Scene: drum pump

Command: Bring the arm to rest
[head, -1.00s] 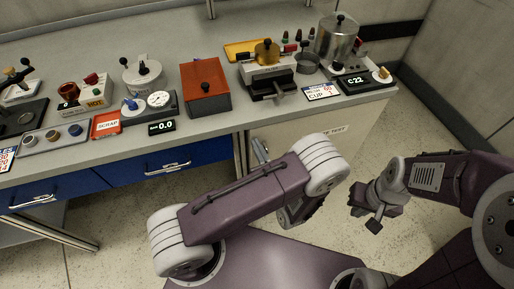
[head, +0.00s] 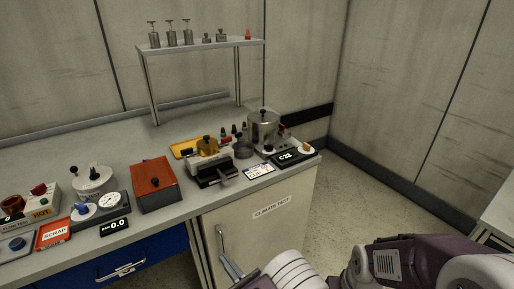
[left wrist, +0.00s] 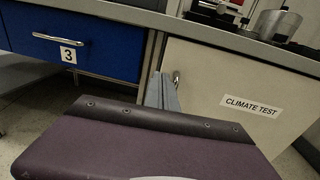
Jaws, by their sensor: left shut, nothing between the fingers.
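My left gripper (head: 231,265) shows low in the head view as a narrow grey bar in front of the cabinet door marked CLIMATE TEST (head: 270,210). Its fingers are shut and empty. In the left wrist view the grey fingers (left wrist: 161,92) stick up past my purple arm cover, close beside the door handle (left wrist: 176,78). I cannot tell whether they touch the handle. My left arm's white ringed joint is at the bottom edge of the head view. My right arm comes in at lower right, with its gripper out of the picture.
The bench above holds an orange-red box (head: 156,184), a steel pot (head: 263,130), a clamp device (head: 209,166) and a gauge unit (head: 105,205). A blue drawer (left wrist: 75,38) is left of the cabinet. Open floor (head: 365,190) lies to the right.

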